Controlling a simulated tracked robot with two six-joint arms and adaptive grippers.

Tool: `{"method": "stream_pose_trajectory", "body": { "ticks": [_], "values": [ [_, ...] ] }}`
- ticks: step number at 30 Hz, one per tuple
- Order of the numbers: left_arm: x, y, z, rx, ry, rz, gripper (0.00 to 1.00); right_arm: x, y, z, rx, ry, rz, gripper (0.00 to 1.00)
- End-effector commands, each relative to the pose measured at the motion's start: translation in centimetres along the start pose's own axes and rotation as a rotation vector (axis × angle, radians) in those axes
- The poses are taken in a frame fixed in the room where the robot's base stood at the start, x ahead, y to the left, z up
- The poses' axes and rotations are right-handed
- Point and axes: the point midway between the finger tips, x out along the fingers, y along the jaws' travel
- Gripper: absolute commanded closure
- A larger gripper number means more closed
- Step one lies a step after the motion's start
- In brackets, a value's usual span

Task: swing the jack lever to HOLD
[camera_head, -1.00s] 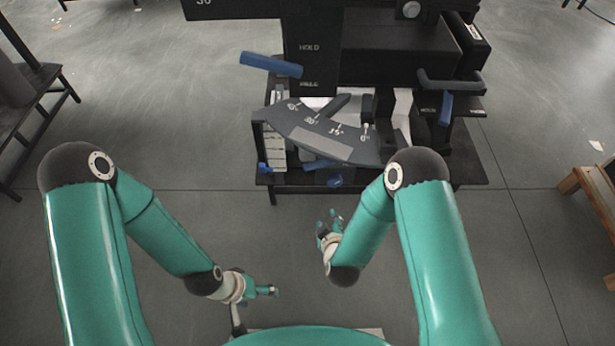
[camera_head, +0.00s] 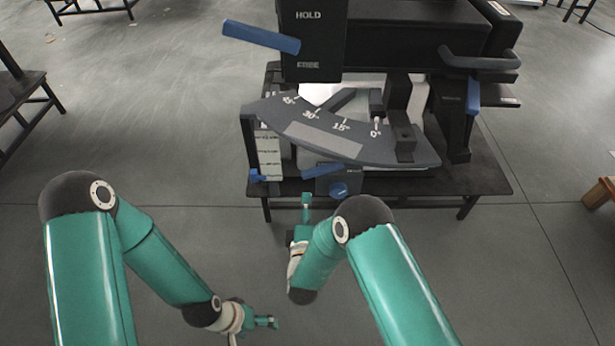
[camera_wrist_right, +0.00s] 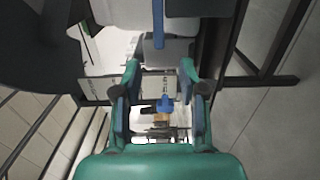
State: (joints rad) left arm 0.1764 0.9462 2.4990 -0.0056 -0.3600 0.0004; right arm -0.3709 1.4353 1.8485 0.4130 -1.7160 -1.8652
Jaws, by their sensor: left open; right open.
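A blue lever (camera_head: 261,37) sticks out to the left of a black housing (camera_head: 312,45) in the head view, beside the words HOLD above and what looks like FREE below. A small box with blue parts (camera_head: 338,188) sits low at the table's front edge; its lettering is too small to read. I cannot tell which blue lever is the jack's. My right gripper (camera_head: 304,205) is open and empty, just short of that front edge. In the right wrist view its fingers (camera_wrist_right: 160,75) frame a blue piece (camera_wrist_right: 166,105), apart from it. My left gripper (camera_head: 266,322) is open and empty, low and further back.
A grey angle scale (camera_head: 320,143) marked in degrees spans the black table (camera_head: 480,180). Another blue handle (camera_head: 473,97) hangs at the right side. A dark rack stands at far left and a wooden stool (camera_head: 600,192) at far right. The floor between is clear.

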Motion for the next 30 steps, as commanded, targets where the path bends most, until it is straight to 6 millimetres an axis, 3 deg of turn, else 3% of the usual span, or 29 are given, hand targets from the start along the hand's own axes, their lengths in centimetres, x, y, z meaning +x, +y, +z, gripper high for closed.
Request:
{"method": "stream_pose_trajectory", "body": {
  "ticks": [9,15,21,29,30],
  "values": [
    [2.5,-0.9,0.0,0.000,0.000,0.000,0.20,7.0,-0.3,0.3,0.004,-0.007,0.004,0.58],
    [3.4,-1.2,0.0,0.000,0.000,0.000,0.20,10.0,-0.2,0.3,0.002,-0.005,0.001,0.58],
    [3.6,-1.3,0.0,0.000,0.000,0.000,0.20,11.2,-0.1,0.3,0.002,-0.004,0.000,0.58],
    [3.6,-1.3,0.0,0.000,0.000,0.000,0.20,11.3,0.0,0.3,0.002,-0.005,-0.001,0.58],
    [3.6,-1.3,0.0,0.000,0.000,0.000,0.20,11.3,0.0,0.4,0.002,-0.005,-0.001,0.63]
  ]
}}
